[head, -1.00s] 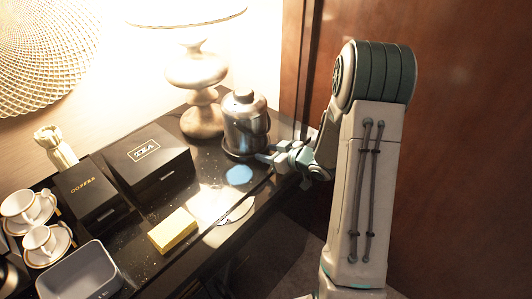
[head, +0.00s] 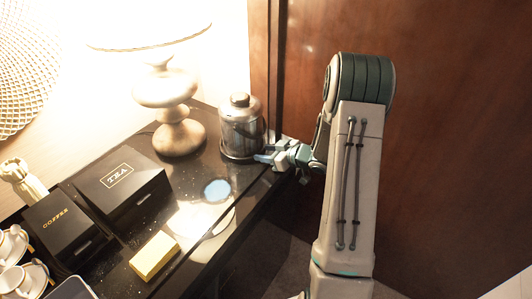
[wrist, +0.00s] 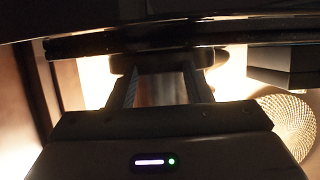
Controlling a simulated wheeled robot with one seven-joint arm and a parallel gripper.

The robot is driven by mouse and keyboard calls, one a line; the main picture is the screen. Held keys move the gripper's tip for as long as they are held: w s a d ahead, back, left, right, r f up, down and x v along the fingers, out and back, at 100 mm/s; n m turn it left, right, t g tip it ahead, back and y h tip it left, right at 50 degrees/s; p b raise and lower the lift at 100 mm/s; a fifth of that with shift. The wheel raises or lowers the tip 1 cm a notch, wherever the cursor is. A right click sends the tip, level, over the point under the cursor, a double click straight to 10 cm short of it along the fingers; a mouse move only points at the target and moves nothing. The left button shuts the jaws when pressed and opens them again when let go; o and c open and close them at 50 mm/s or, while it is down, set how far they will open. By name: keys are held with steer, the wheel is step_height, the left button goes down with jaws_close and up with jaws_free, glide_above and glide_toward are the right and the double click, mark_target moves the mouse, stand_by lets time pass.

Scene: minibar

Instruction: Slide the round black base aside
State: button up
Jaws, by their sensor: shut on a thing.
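The round black base (head: 240,156) sits on the dark counter under a shiny metal bucket (head: 242,128) with a lidded top, near the counter's right end. Only its rim shows in the head view. My gripper (head: 264,158) comes in low from the right, its fingers shut at the base's near right edge. In the wrist view, a wide dark edge crosses the top, and my gripper's fingers (wrist: 161,82) reach up toward a dark shape under it. The exact contact is too dark to make out there.
A lamp (head: 180,136) stands left of the bucket, with a gap between. A tea box (head: 120,185), a coffee box (head: 62,222) and a yellow block (head: 154,255) lie further left. A brown wooden panel (head: 440,150) rises beyond the counter's right end.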

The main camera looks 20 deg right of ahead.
steer(key=shift+d+f, duration=0.1)
steer(key=o, duration=1.2)
steer(key=b+v, duration=0.1)
steer(key=v, duration=1.2)
steer(key=shift+s+d+r+b, duration=0.15)
steer(key=shift+s+r+b, duration=0.1)
steer(key=shift+s+b, duration=0.05)
steer(key=shift+w, duration=0.1)
